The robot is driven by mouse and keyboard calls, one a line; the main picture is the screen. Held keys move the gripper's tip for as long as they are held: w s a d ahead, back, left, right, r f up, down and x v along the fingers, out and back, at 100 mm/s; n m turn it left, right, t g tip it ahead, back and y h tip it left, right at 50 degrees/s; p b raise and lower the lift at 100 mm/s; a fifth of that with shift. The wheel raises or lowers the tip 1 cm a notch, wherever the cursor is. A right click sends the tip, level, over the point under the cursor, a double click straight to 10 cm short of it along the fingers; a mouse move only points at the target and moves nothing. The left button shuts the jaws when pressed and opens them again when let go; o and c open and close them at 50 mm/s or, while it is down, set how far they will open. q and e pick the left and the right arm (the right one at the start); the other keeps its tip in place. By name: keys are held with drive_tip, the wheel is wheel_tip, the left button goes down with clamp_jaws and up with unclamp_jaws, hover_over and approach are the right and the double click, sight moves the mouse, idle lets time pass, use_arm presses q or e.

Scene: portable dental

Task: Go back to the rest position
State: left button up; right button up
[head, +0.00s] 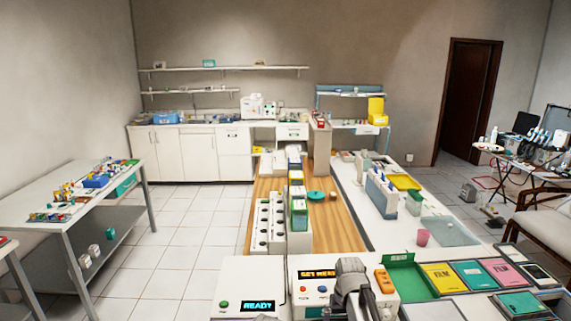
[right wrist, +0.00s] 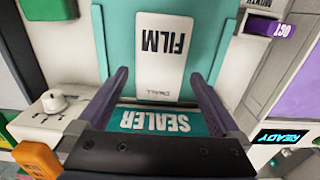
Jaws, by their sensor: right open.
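My right gripper (head: 352,285) is a dark grey shape low in the head view, over the front edge of the bench. In the right wrist view its two dark fingers (right wrist: 158,78) are spread apart with nothing clamped between them. Below and beyond them is a teal panel (right wrist: 207,45) with a white FILM label (right wrist: 162,40). A teal SEALER label (right wrist: 155,122) shows between the finger bases, on a white device. Whether the fingers touch the device cannot be told. My left gripper is not in view.
A white box with a READY display (head: 258,306) stands left of the right gripper. An orange object (head: 384,281) is close on its right. A green tray (head: 408,276) and yellow film pack (head: 442,277) lie further right. Open tiled floor (head: 185,225) is at the left.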

wheel_tip(320, 180, down, 2)
drive_tip(key=shift+f+b, duration=0.2)
drive_tip(key=shift+b, duration=0.5)
drive_tip(key=s, duration=0.5)
drive_tip(key=shift+d+r, duration=0.1)
drive_tip(key=shift+r, duration=0.05)
drive_tip(key=r+p, duration=0.5)
drive_tip(key=shift+w, duration=0.25)
drive_tip(key=shift+r+p, duration=0.65)
drive_tip(key=shift+p, duration=0.1)
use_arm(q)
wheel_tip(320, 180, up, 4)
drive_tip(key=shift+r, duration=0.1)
use_arm(e)
drive_tip(key=shift+s, duration=0.1)
